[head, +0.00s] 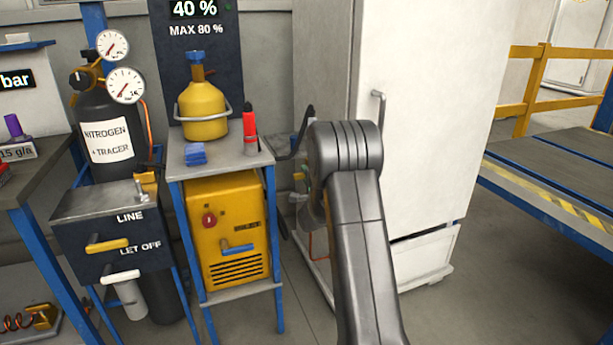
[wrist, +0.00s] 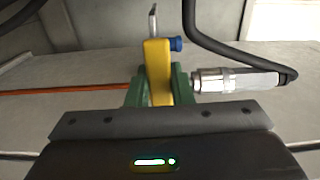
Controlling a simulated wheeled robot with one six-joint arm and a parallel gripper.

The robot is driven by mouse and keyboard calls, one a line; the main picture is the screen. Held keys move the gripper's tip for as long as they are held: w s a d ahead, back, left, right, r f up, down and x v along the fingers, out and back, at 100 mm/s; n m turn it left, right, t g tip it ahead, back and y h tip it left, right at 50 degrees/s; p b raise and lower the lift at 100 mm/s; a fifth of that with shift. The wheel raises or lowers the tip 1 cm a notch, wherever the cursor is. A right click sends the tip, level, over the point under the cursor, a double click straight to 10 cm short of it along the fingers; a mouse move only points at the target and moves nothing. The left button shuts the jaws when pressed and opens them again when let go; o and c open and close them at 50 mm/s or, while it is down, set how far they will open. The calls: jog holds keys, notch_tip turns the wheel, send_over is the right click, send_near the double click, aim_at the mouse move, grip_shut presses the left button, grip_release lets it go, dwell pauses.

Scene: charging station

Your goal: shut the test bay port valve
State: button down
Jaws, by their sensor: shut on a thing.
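In the wrist view a yellow valve handle (wrist: 157,72) stands upright between the green fingers of my gripper (wrist: 158,90). The fingers are shut on it, one on each side. A blue knob (wrist: 176,44) sits at its upper right, and a thin metal tip shows above it. A silver hose coupling (wrist: 235,81) lies just right of the right finger. In the head view my arm hides the gripper and most of the valve, beside the tall white cabinet (head: 425,110).
A black hose (wrist: 215,42) curves above the coupling. An orange line (wrist: 65,91) runs in from the left. In the head view, a yellow machine (head: 228,225) under a small table, a yellow cylinder (head: 203,112) and a nitrogen bottle (head: 105,105) stand left. A blue-edged platform (head: 565,165) is right.

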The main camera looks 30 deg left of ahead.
jog(key=shift+m, duration=0.3)
jog(key=c, duration=1.3)
grip_release()
jog(key=p+v, duration=0.1)
jog(key=v, duration=1.2)
jog(key=shift+s+d+p, duration=0.25)
jog(key=shift+d+p, duration=0.05)
jog(key=shift+p, duration=0.1)
jog(key=b+x, duration=0.1)
jog(key=x, duration=1.2)
jog(key=shift+w+a+b, duration=0.3)
jog(key=shift+b, duration=0.1)
